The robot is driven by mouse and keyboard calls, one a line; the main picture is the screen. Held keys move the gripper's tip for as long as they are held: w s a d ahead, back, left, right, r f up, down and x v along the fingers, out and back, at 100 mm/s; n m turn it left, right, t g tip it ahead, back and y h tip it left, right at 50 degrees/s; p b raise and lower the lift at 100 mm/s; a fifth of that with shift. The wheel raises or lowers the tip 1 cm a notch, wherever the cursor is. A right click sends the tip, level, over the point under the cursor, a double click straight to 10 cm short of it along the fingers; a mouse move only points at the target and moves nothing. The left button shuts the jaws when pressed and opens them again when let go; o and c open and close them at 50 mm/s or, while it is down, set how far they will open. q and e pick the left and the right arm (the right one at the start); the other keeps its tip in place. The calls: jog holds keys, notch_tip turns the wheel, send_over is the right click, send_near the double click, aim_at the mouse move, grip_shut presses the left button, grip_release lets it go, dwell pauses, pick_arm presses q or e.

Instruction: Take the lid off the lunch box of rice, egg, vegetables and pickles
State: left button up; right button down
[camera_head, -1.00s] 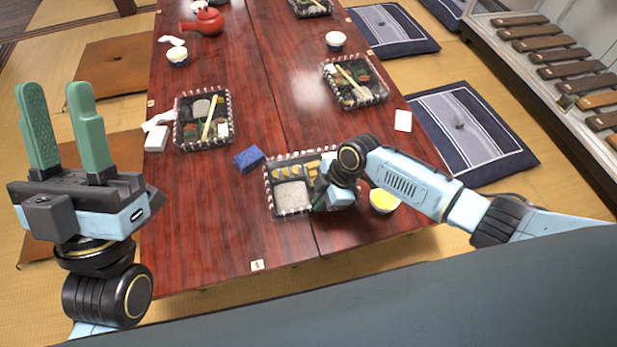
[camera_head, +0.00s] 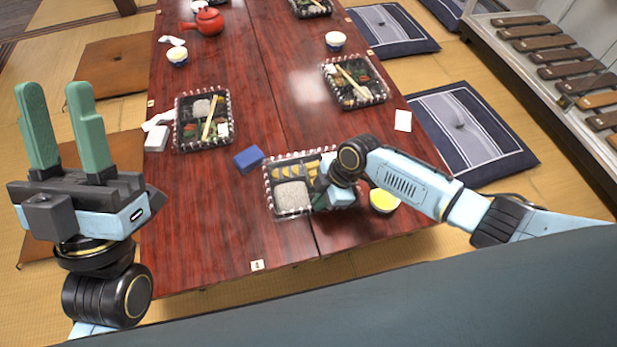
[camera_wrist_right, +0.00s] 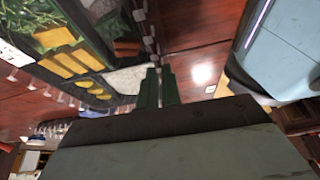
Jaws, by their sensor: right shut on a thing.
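The lunch box (camera_head: 270,196) stands near the table's front edge in the head view. It is a dark tray with a scalloped clear rim, holding white rice, yellow egg pieces and greens; they also show in the wrist view (camera_wrist_right: 75,62). The clear lid is hard to tell from the box, so I cannot see whether it is raised. My right gripper (camera_wrist_right: 158,76) is at the box's right side, its green fingers close together on the clear edge, which I take as the lid. My wrist hides the box's right part. My left gripper (camera_head: 60,105) is open, empty, pointing up, far left.
A blue box (camera_head: 248,159) lies just behind the lunch box, left. A yellow-filled cup (camera_head: 383,200) stands close to my right wrist. Other lunch boxes (camera_head: 203,121) (camera_head: 354,82) with chopsticks stand farther back. The table's front left is mostly clear.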

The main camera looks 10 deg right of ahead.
dwell(0.3)
jog(key=shift+r+p, duration=2.55)
